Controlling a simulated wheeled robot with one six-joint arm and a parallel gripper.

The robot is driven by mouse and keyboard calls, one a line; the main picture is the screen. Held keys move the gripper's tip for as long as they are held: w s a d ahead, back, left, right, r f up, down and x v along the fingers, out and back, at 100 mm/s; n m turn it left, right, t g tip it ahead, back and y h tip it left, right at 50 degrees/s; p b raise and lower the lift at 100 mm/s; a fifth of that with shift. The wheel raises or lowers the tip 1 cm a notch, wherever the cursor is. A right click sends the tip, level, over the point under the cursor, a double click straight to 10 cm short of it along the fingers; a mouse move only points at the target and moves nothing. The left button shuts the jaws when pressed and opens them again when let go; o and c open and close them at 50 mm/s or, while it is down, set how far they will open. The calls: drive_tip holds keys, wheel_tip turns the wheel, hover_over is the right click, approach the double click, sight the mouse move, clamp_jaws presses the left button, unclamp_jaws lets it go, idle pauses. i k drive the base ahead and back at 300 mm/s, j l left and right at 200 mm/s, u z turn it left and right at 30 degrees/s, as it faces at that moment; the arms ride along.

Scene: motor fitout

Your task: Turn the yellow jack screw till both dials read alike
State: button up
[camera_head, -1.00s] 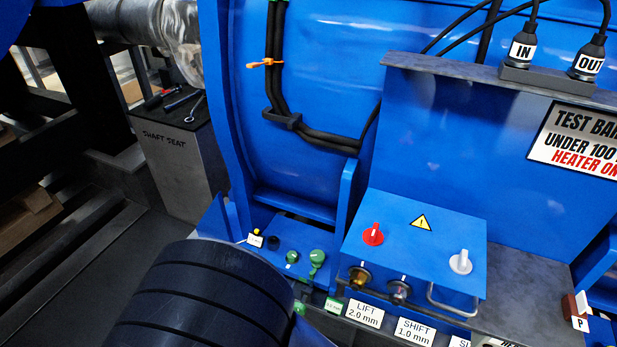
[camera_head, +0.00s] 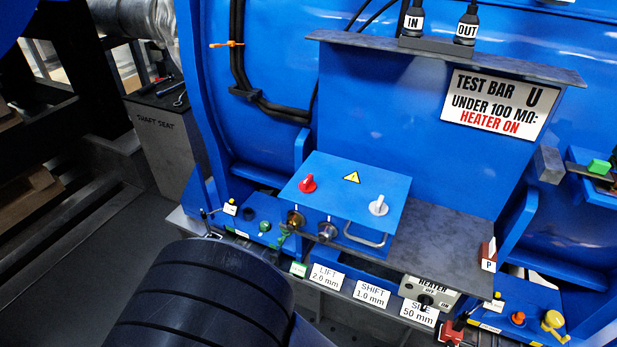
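A yellow knob-headed screw (camera_head: 553,322) stands on the blue motor foot at the lower right, beside an orange knob (camera_head: 518,318). It looks like the yellow jack screw. A green knob (camera_head: 264,227) is on the blue foot at the left. I can make out no dial face or reading.
A blue box (camera_head: 345,190) with red and white knobs juts out from the motor, left of centre. A heater switch box (camera_head: 430,293) is below. Dark floor (camera_head: 75,250) is open at left.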

sight(553, 318)
drive_tip(key=k+l, duration=0.15)
drive_tip(key=l, duration=0.25)
drive_tip(key=k+l, duration=0.15)
drive_tip(key=l, duration=0.2)
drive_tip(key=k+l, duration=0.2)
drive_tip(key=l, duration=0.2)
drive_tip(key=k+l+u, duration=0.1)
drive_tip(key=l, duration=0.3)
drive_tip(key=k+l, duration=0.15)
drive_tip(key=l, duration=0.25)
drive_tip(key=k+l, duration=0.15)
drive_tip(key=l, duration=0.2)
drive_tip(key=k+l, duration=0.1)
drive_tip(key=l, duration=0.3)
drive_tip(key=k+l, duration=0.15)
drive_tip(key=l, duration=0.25)
drive_tip(key=k+l, duration=0.15)
drive_tip(key=l, duration=0.25)
drive_tip(key=k+u, duration=0.2)
drive_tip(key=i, duration=0.05)
